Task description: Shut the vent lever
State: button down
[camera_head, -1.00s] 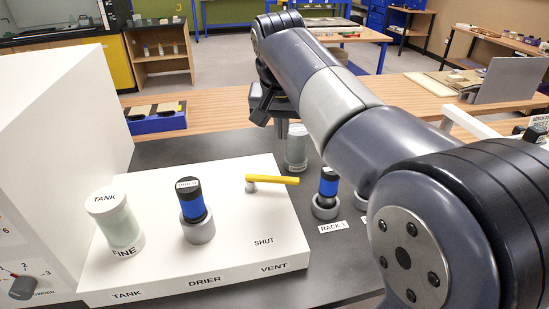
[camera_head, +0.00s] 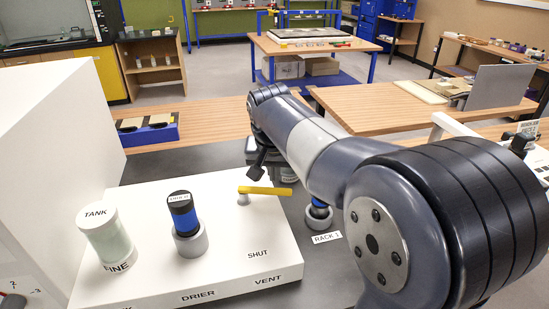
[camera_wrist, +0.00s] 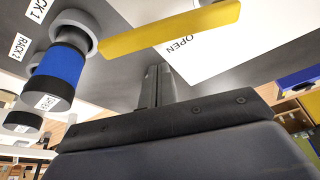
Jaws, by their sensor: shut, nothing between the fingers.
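The yellow vent lever (camera_head: 266,190) sits on a short grey post on the white panel (camera_head: 225,265), pointing right across the VENT part. The printed word SHUT is in front of it. In the wrist view the lever (camera_wrist: 170,30) crosses the top, with the word OPEN printed on the panel beside it. My gripper (camera_head: 277,174) is just behind the lever in the head view, partly hidden by my arm and the lever. In the wrist view its fingers (camera_wrist: 158,76) are together and empty, apart from the lever in the picture.
A TANK jar (camera_head: 107,236) and a blue-and-black cylinder (camera_head: 184,215) in the DRIER holder stand on the panel left of the lever. Another blue cylinder (camera_wrist: 62,66) stands in a rack holder close to my gripper. A large white housing (camera_head: 55,140) is at left.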

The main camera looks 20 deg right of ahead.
aim_at(275, 188)
jog(key=shift+s+a, duration=0.2)
jog(key=shift+s, duration=0.4)
jog(key=shift+s+a, duration=0.2)
jog(key=shift+s, duration=0.4)
jog(key=shift+s+m, duration=0.35)
jog(key=shift+m, duration=0.25)
jog(key=shift+s+a+m+h, duration=0.2)
jog(key=shift+s+m+h, duration=0.3)
jog(key=shift+m, duration=0.3)
jog(key=s+m, duration=0.1)
jog(key=a+m+g, duration=0.1)
jog(key=m, duration=0.1)
jog(key=shift+s+h, duration=0.35)
jog(key=shift+h, duration=0.05)
jog(key=m, duration=0.1)
jog(key=s+a+m+g, duration=0.1)
jog(key=m, duration=0.2)
jog(key=shift+s+a+h, duration=0.25)
jog(key=shift+a+h, duration=0.05)
jog(key=shift+a, duration=0.05)
jog(key=m, duration=0.1)
jog(key=a+m+g, duration=0.1)
jog(key=m, duration=0.1)
jog(key=shift+s+a+p, duration=0.25)
jog(key=shift+s+p, duration=0.1)
jog(key=shift+s, duration=0.05)
jog(key=shift+s+a, duration=0.1)
jog(key=shift+a, duration=0.4)
